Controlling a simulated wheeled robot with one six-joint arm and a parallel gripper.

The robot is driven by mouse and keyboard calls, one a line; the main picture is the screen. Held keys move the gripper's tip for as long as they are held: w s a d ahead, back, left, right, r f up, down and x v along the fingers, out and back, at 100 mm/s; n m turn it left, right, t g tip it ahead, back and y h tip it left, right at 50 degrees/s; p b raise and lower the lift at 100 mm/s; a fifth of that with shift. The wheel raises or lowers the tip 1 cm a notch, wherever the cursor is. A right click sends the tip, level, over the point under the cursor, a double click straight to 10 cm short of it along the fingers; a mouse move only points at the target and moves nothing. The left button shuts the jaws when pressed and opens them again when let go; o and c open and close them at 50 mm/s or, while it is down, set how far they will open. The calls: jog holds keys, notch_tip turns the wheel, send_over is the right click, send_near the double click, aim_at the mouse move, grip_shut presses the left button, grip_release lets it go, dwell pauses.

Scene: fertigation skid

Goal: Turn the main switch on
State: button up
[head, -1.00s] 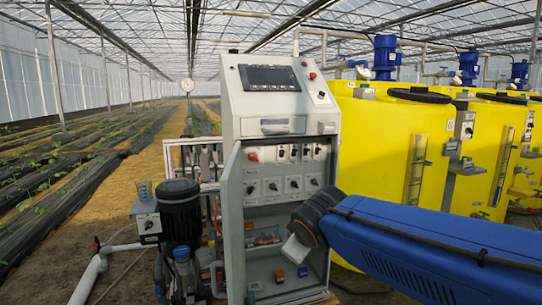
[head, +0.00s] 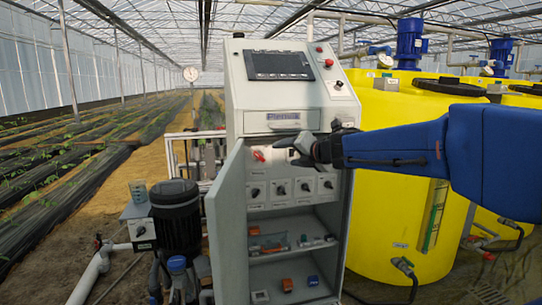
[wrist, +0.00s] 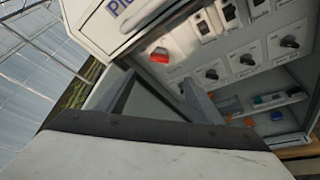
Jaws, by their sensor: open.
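The main switch appears to be the red rotary handle (head: 258,155) at the upper left of the switch panel inside the open grey cabinet (head: 283,92). The red handle also shows in the wrist view (wrist: 160,55), above and between the finger ends. In the head view it looks slanted; its exact setting is too small to read. My gripper (head: 288,146) is just right of the handle in the head view, in front of the top row of switches and partly hiding them. In the wrist view my gripper (wrist: 160,80) has its two fingers apart with nothing between them.
The cabinet door (head: 226,215) stands open on the left. A lower row of black rotary switches (head: 281,189) and shelves with small parts (head: 287,284) lie below. A black pump motor (head: 176,218) stands left, yellow tanks (head: 385,225) right.

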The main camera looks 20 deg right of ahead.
aim_at(259, 156)
jog(key=x, duration=1.7)
jog(key=shift+a+r, duration=0.1)
jog(key=shift+c, duration=0.5)
jog(key=c, duration=0.9)
